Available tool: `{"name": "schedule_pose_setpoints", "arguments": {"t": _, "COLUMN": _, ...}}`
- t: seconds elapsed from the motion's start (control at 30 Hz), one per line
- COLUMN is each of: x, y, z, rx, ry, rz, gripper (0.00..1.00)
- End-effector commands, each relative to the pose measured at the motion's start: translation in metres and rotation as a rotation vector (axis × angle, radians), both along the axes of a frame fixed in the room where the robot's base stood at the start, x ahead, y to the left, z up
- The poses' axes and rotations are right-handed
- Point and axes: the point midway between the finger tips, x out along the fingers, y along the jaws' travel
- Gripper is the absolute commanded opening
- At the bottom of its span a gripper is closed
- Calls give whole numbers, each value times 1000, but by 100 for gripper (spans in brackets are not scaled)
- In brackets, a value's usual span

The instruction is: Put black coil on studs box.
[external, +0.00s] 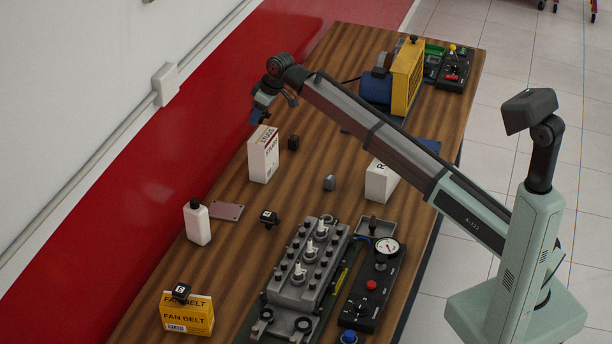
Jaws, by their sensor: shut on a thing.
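My gripper (260,108) is at the upper left, above the far edge of the table. It is shut on a small dark bluish thing (257,117); I cannot tell whether this is the black coil. A white box (262,160) with dark and red print, likely the studs box, stands upright just below it. The held thing appears above and slightly left of the box top, apart from it. A small black block with a white mark (269,218) lies on the table, and a similar one (181,292) sits on the yellow fan belt box (187,316).
A dark brown block (293,142) stands right of the white box. A grey piece (329,182), another white box (379,182) and a white bottle (197,223) stand nearby. An engine block (307,273) and gauge panel (371,286) fill the front.

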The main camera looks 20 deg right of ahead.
Motion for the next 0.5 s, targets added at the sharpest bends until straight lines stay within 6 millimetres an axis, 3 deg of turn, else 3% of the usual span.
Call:
{"name": "schedule_pose_setpoints", "arguments": {"t": 0.37, "x": -1, "y": 0, "z": -36, "rx": 0, "ry": 0, "rz": 0, "gripper": 7}}
{"name": "schedule_pose_setpoints", "arguments": {"t": 0.5, "x": 0, "y": 0, "z": -40, "rx": 1, "ry": -1, "rz": 0, "gripper": 7}}
